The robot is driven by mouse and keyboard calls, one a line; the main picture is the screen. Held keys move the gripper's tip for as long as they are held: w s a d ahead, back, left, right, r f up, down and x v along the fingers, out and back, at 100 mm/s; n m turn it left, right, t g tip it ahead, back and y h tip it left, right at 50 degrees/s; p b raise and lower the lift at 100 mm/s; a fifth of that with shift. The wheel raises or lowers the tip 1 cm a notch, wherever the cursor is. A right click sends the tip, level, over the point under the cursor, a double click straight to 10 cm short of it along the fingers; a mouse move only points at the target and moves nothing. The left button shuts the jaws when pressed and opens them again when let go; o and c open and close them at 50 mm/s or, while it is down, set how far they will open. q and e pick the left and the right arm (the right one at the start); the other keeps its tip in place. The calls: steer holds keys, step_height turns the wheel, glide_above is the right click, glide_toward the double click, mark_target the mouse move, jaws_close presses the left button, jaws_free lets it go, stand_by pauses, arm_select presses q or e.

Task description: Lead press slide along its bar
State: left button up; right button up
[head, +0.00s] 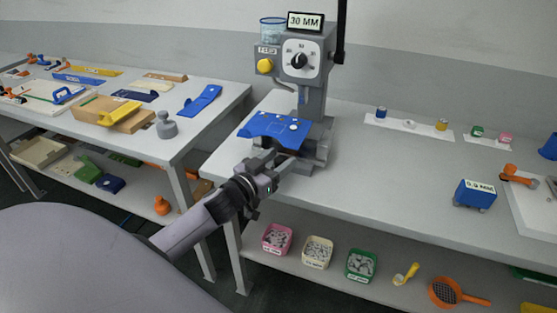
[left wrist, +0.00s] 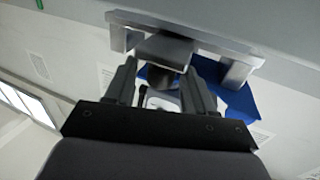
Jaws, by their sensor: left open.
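The grey press (head: 312,95) stands on the right-hand table, with a blue plate (head: 275,130) in front of its column. My left gripper (head: 275,160) is at the plate's front edge, low by the press base. In the left wrist view, a grey bar (left wrist: 215,42) runs between two posts, and a grey block (left wrist: 165,48) sits on it; I take this block for the slide. The open jaws (left wrist: 162,82) point at the block, one finger to each side, and I see no clear grip. The blue plate (left wrist: 240,103) shows behind. The right gripper is out of view.
A "30 MM" sign (head: 305,20) tops the press. White strips with small spools (head: 408,124) and a blue "0.9 MM" block (head: 474,194) lie to the right. The tabletop (head: 370,170) between is clear. Bins (head: 317,252) stand on the shelf below.

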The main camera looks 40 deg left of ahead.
mark_target(284, 151)
arm_select(q)
steer(key=shift+w, duration=0.1)
jaws_close()
steer(key=shift+w+a, duration=0.25)
steer(key=shift+w, duration=0.75)
steer(key=shift+w+a, duration=0.2)
steer(key=shift+w, duration=0.8)
jaws_free()
steer(key=shift+s, duration=0.1)
steer(key=shift+s+a, duration=0.15)
steer(key=shift+s, duration=1.6)
steer(key=shift+s+a, duration=0.1)
steer(key=shift+s, duration=1.6)
